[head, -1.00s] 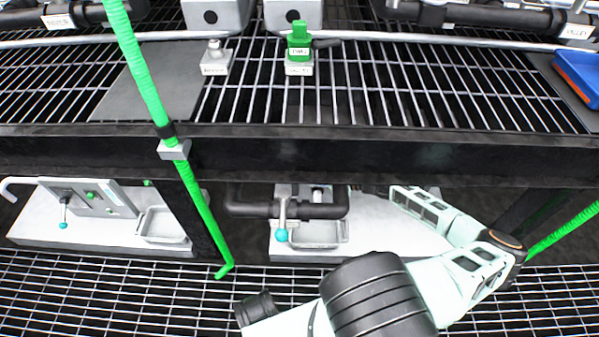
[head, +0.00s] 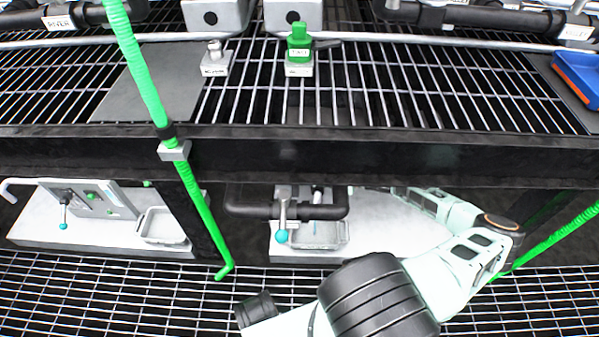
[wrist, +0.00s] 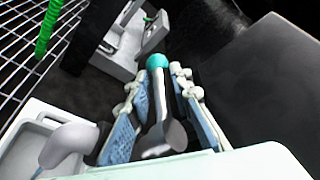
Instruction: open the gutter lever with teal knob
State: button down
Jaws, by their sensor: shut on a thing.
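In the head view a silver lever (head: 284,213) with a teal knob (head: 281,236) hangs below the black pipe, left of a small grey tray. In the wrist view the teal knob (wrist: 157,62) sits at the far end of a lever (wrist: 158,112) lying between the two fingers. My gripper (wrist: 165,100) is shut on this lever, with blue-grey pads on both sides and the knob beyond or at the fingertips. In the head view my arm reaches in from the right under the black beam; the gripper is mostly hidden there.
The black beam (head: 400,160) of the upper grating runs above the work area. A second teal-knobbed lever (head: 64,217) is on the left panel. The grey tray (head: 343,236) is close by. A green hose (head: 150,85) crosses the left side; a black pipe (head: 240,209) runs behind.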

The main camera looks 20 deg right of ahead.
jog(key=shift+s+a+n+g+y, duration=0.1)
jog(key=shift+s+n+g+y, duration=0.15)
jog(key=shift+n+g, duration=0.25)
jog(key=shift+s+n+g+y, duration=0.25)
jog(key=shift+n+g, duration=0.15)
jog(key=shift+g, duration=0.2)
jog(key=c, duration=2)
grip_release()
jog(key=shift+w+t, duration=0.1)
jog(key=shift+t, duration=0.2)
